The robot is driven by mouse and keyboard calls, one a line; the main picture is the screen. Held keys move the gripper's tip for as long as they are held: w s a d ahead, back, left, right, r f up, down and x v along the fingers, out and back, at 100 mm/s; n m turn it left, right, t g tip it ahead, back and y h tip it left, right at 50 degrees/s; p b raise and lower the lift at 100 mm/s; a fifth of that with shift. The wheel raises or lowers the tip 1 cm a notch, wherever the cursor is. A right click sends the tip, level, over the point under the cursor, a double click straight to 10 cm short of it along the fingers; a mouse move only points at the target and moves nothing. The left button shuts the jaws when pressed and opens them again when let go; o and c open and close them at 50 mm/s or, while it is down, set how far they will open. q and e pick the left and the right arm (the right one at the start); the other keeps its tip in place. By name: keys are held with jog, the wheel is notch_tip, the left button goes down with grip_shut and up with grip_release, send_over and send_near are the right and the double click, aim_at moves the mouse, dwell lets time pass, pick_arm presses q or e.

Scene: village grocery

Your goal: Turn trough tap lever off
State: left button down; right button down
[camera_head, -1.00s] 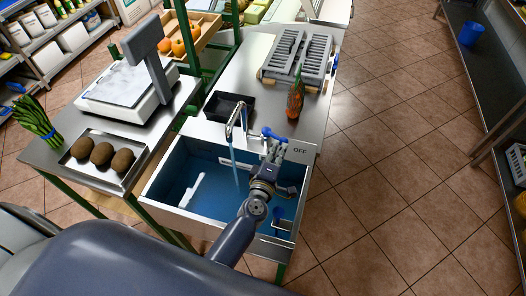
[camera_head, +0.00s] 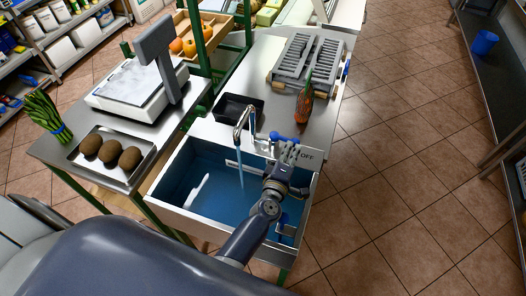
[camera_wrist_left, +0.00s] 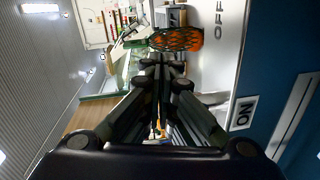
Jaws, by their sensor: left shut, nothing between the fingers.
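The metal tap (camera_head: 240,122) curves over the blue-lined trough (camera_head: 165,190), and a blue water stream (camera_head: 241,172) shows below its spout. The tap's blue lever (camera_head: 283,137) lies to the right of the tap, toward the OFF label (camera_head: 310,154). My left gripper (camera_head: 289,150) is shut and empty, just in front of the lever; I cannot tell whether they touch. The lever is not clear there. My right gripper is not in view.
A black tray (camera_head: 232,108), an orange-and-green object (camera_head: 304,102) and grey slatted racks (camera_head: 308,58) stand behind the trough. A scale (camera_head: 140,92) and a tray of brown fruit (camera_head: 146,151) are at left. Tiled floor is open at right.

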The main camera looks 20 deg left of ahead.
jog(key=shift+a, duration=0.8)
